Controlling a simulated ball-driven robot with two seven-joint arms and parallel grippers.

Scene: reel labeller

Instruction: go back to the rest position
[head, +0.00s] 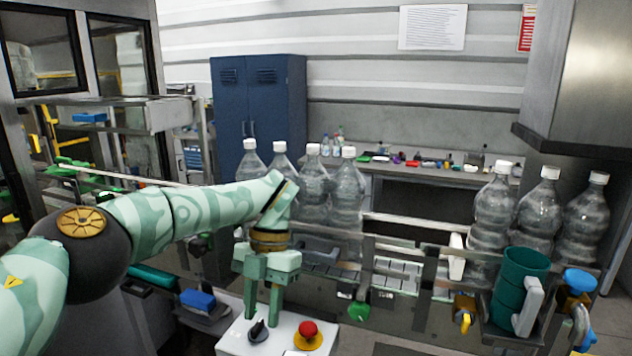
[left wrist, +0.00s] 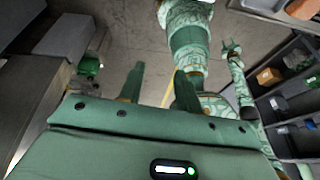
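My left gripper (head: 262,308) points down in the head view, over the white control box (head: 240,343). Its two fingers are apart with nothing between them. The fingertips are close to the black knob (head: 258,331); I cannot tell whether they touch it. My right gripper is not in the head view. A small green forked end (left wrist: 231,46) in the left wrist view may be it, too small to read.
A red button (head: 307,330) on a yellow base sits beside the knob. Clear bottles with white caps (head: 347,190) stand on the conveyor behind my gripper, with more bottles (head: 539,212) at right. A green bin (head: 519,283) is at lower right. A blue cabinet (head: 230,95) stands behind.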

